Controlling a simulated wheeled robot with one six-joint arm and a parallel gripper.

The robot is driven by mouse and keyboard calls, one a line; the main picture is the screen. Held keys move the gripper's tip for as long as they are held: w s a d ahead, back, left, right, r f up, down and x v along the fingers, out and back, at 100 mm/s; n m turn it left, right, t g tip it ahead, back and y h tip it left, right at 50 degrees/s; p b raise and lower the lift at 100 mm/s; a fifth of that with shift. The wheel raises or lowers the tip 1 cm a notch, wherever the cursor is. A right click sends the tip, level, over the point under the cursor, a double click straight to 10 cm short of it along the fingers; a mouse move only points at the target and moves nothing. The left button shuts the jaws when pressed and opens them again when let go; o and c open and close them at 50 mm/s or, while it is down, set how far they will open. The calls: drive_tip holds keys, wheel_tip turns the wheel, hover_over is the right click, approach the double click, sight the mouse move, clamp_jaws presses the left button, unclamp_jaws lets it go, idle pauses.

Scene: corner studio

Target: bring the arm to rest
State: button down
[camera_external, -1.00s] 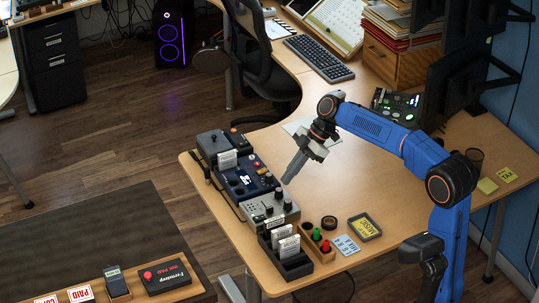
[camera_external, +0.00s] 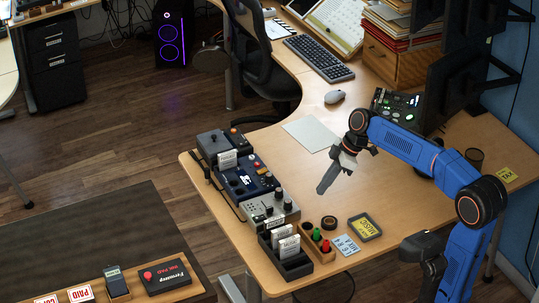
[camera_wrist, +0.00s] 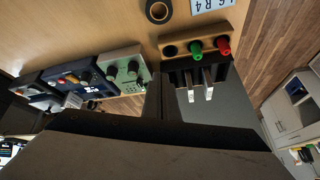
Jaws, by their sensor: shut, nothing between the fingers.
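My blue arm reaches in from the right over the wooden desk (camera_external: 300,215). My gripper (camera_external: 322,190) is shut and empty, pointing down and to the left above the desk, to the right of the row of devices. In the wrist view the shut fingers (camera_wrist: 160,98) show as a dark shape at the middle, with the desk items beyond them. Nothing is seen touching my gripper.
A grey mixer (camera_external: 268,212), a card tray (camera_external: 287,252) and a wooden holder with red and green pieces (camera_external: 318,243) stand at the desk's left edge. A mouse (camera_external: 334,97) and paper (camera_external: 311,134) lie farther back.

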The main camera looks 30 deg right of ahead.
drive_tip(key=s+d+f+m+t+h, duration=0.1)
drive_tip(key=s+d+f+m, duration=0.3)
drive_tip(key=s, duration=0.4)
drive_tip(key=s+d+f+m+t+h, duration=0.1)
drive_tip(key=s+d+f+m+h, duration=0.2)
drive_tip(key=s+d+f+m, duration=0.2)
drive_tip(key=s+d+f+m+t+h, duration=0.1)
drive_tip(key=s+d+f+m, duration=0.3)
drive_tip(key=s, duration=0.8)
drive_tip(key=d+f, duration=0.2)
drive_tip(key=d, duration=0.2)
drive_tip(key=shift+s+d+f+h, duration=0.35)
drive_tip(key=shift+d+h, duration=0.05)
idle(0.4)
